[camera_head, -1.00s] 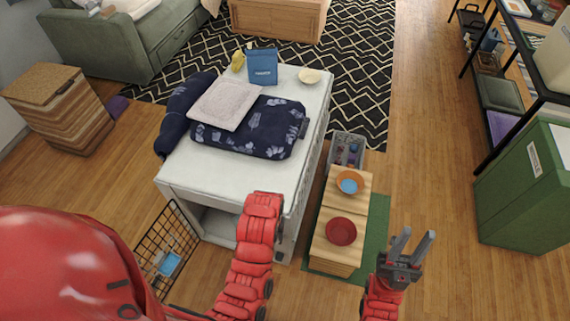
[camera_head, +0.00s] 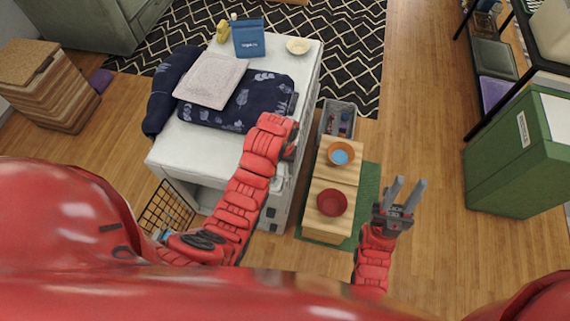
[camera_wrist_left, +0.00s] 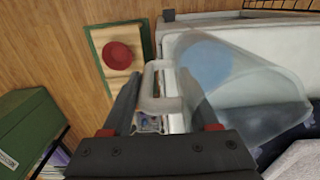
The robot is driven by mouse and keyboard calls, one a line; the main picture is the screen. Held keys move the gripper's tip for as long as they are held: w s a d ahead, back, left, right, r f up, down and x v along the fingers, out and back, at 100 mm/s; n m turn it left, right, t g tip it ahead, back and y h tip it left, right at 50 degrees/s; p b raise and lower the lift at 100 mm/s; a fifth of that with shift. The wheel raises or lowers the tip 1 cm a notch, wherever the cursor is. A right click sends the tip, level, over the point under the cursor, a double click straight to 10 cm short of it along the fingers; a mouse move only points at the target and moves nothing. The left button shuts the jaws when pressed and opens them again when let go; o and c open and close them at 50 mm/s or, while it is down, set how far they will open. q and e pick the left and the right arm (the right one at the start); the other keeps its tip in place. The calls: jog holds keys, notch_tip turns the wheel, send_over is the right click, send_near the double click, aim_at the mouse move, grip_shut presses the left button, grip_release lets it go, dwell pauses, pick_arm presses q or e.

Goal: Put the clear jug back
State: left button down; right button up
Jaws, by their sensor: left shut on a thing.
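The clear jug (camera_wrist_left: 255,88) shows in the left wrist view, tilted on its side, see-through, with a bluish round patch at one end. Its pale handle (camera_wrist_left: 150,82) lies between the fingers of my left gripper (camera_wrist_left: 158,95), which is shut on it. In the head view, my left arm reaches beside the right side of the white table (camera_head: 165,157), and it mostly hides the gripper and jug. My right gripper (camera_head: 399,194) is open and empty, above the floor right of the low wooden stand.
The wooden stand (camera_head: 324,225) holds an orange bowl (camera_head: 341,148) and a red bowl (camera_head: 332,203). A grey crate (camera_head: 338,112) sits behind it. Folded cloths (camera_head: 240,105) cover the table's middle. A green cabinet (camera_head: 505,170) stands right, with bare floor between.

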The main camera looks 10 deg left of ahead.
pick_arm(q)
jog(key=w+f+p, duration=0.1)
jog(key=w, duration=0.1)
jog(key=w+f+p, duration=0.2)
jog(key=shift+w+d+f, duration=0.1)
jog(key=shift+w+f, duration=0.05)
jog(key=shift+f, duration=0.15)
dwell(0.5)
jog(key=shift+f, duration=0.15)
jog(key=shift+c, duration=0.8)
grip_release()
jog(key=shift+r, duration=0.2)
